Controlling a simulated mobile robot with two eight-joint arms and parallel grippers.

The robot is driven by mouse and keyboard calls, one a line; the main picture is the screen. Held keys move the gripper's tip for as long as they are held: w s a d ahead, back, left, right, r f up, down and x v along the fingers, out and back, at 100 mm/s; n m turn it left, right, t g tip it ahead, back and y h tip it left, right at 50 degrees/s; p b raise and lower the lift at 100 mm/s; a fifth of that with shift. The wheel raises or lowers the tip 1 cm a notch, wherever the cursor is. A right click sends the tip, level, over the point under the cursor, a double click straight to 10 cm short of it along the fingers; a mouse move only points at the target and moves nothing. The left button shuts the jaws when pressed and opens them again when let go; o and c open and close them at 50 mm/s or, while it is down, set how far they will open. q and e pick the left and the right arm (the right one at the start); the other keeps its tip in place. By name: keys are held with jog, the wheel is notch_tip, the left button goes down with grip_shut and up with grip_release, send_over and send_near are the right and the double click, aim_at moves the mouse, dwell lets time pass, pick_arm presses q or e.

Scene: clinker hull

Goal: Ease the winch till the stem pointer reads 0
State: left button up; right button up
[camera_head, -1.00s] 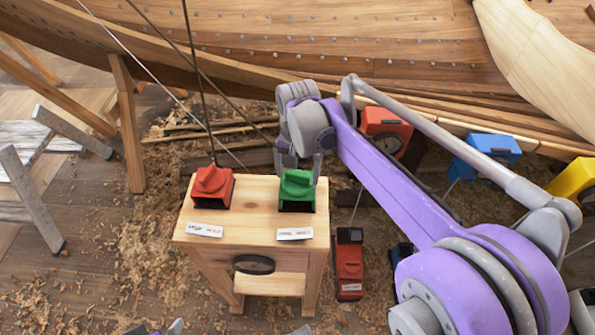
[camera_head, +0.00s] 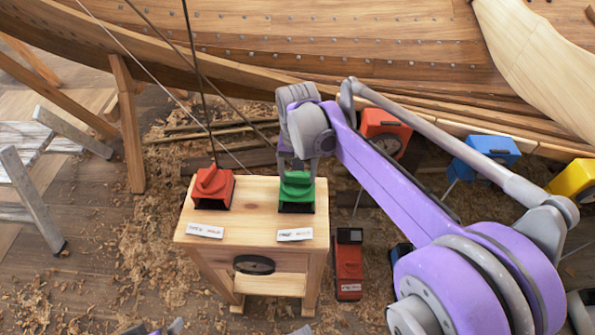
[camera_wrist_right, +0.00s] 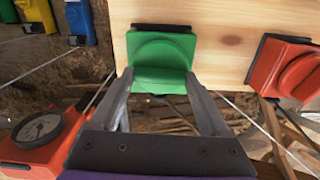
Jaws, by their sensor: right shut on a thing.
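A green winch (camera_head: 297,189) with a raised knob sits on the right of a small wooden bench. My right gripper (camera_head: 300,170) is shut on its knob from above. In the right wrist view the two grey fingers straddle the green knob (camera_wrist_right: 162,62). A red winch (camera_head: 212,186) sits on the left of the bench. The labels in front of both are too small to read. A red box with a round dial (camera_head: 385,146) stands behind my arm; the dial (camera_wrist_right: 38,127) shows in the wrist view, its reading unclear. I cannot tell which gauge is the stem's.
The bench top (camera_head: 250,215) is clear in the middle. Dark lines run from the winch area up to the hull (camera_head: 330,45). A blue box (camera_head: 482,153), a yellow box (camera_head: 575,180) and a red device (camera_head: 349,265) stand on the shaving-strewn floor. A trestle (camera_head: 35,195) stands left.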

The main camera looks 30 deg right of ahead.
jog(key=n+p, duration=0.1)
jog(key=n, duration=0.4)
jog(key=shift+n, duration=0.3)
dwell(0.5)
jog(key=o, duration=1.2)
notch_tip(320, 180, up, 11)
jog(key=shift+f+p, duration=0.1)
jog(key=shift+p, duration=0.65)
